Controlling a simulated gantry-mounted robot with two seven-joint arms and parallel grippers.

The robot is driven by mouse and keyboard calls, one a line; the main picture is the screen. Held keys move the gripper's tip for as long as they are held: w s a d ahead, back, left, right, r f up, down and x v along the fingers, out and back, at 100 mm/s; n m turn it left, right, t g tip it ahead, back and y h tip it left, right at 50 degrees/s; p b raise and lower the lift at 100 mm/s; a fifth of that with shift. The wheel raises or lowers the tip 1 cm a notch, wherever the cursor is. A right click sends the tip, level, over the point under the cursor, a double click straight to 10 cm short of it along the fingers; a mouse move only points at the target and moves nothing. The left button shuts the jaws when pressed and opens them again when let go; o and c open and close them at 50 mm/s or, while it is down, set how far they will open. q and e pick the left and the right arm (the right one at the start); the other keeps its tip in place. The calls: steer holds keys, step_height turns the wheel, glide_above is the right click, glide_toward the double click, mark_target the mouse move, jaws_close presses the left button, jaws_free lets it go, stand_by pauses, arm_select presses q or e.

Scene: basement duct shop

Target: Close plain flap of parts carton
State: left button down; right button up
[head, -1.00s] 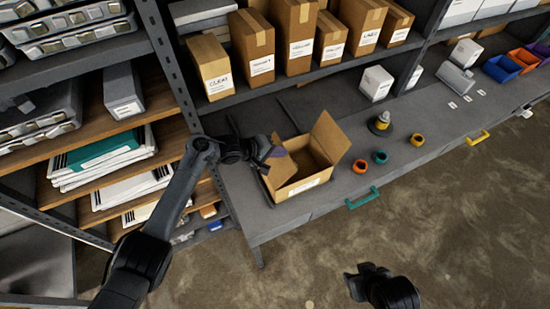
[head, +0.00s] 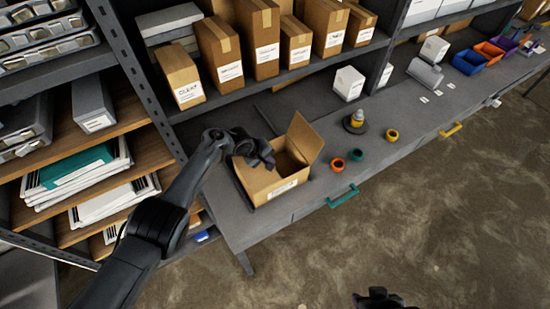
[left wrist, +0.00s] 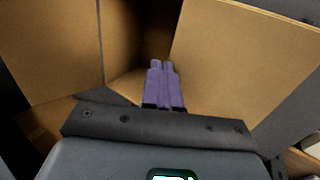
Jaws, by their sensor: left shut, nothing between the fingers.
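The parts carton (head: 262,186) is a brown open box with a white label on its front, on the grey bench. One flap (head: 306,138) stands up and tilts outward on its right side. My left gripper (head: 269,161) is shut and empty, over the left part of the carton's opening, and hides part of that side. In the left wrist view its purple fingers (left wrist: 163,86) are together in front of cardboard panels (left wrist: 245,58); I cannot tell whether they touch. My right gripper (head: 376,299) is only partly in view at the bottom edge, away from the carton.
Orange (head: 337,165), teal (head: 355,155) and yellow (head: 392,135) rings lie right of the carton, near a dark stand (head: 355,123). A teal handle (head: 343,196) is on the bench front. Closed cartons (head: 216,56) fill the shelf above. A shelf upright stands left of the carton.

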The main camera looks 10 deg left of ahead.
arm_select(q)
steer(key=shift+w+f, duration=0.1)
steer(key=shift+f, duration=0.2)
stand_by(0.4)
steer(key=shift+d+r, duration=0.1)
